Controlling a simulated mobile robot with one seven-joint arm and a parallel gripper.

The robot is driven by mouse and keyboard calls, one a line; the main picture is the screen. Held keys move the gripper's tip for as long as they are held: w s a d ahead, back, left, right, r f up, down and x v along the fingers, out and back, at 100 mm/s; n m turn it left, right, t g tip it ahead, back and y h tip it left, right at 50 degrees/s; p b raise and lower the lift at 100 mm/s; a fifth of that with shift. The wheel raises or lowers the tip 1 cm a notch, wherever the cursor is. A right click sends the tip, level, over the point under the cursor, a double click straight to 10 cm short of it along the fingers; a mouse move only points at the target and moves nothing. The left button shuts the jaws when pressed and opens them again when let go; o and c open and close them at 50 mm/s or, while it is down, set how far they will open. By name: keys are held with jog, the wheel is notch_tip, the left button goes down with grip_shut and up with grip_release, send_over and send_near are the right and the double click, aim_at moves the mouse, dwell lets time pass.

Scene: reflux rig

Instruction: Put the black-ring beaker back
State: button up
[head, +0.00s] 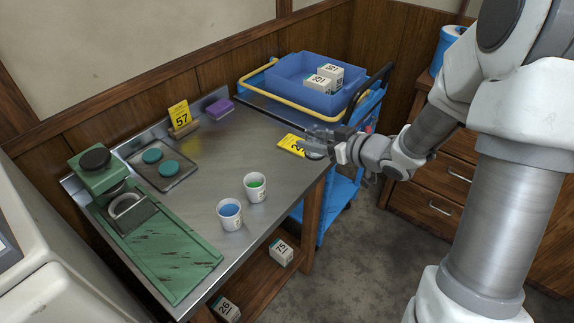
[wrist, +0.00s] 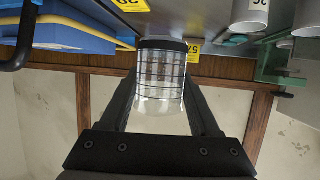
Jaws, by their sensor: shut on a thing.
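The black-ring beaker (wrist: 160,92) is clear glass with dark printed lines and a black ring (wrist: 163,45) at one end. In the wrist view it sits between the fingers of my gripper (wrist: 163,95), which is shut on it. In the head view my gripper (head: 318,145) is by the right edge of the steel bench (head: 205,170), beside a flat yellow number card (head: 291,145). There the beaker is mostly hidden by the gripper. I cannot tell whether the beaker touches the bench.
White cups with blue liquid (head: 229,214) and green liquid (head: 255,187) stand near the bench's front edge. A green stand (head: 160,250), a tray with teal discs (head: 178,184), a yellow 57 sign (head: 180,115) and a blue cart (head: 342,185) surround clear bench in the middle.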

jog(key=w+a+f+b, duration=0.1)
jog(key=w+a+f, duration=0.1)
jog(key=a, duration=0.1)
jog(key=w+a+f+b, duration=0.1)
jog(key=w+a+f, duration=0.1)
jog(key=a, duration=0.1)
jog(key=w+a+f+b, duration=0.1)
jog(key=w+a+f, duration=0.1)
jog(key=a+f, duration=0.1)
jog(key=shift+w+a, duration=0.1)
jog(key=shift+a, duration=0.25)
jog(key=shift+f+b, duration=0.75)
jog(key=shift+f, duration=1.2)
jog(key=shift+f, duration=0.25)
jog(key=o, duration=1.4)
jog(key=shift+o, duration=0.2)
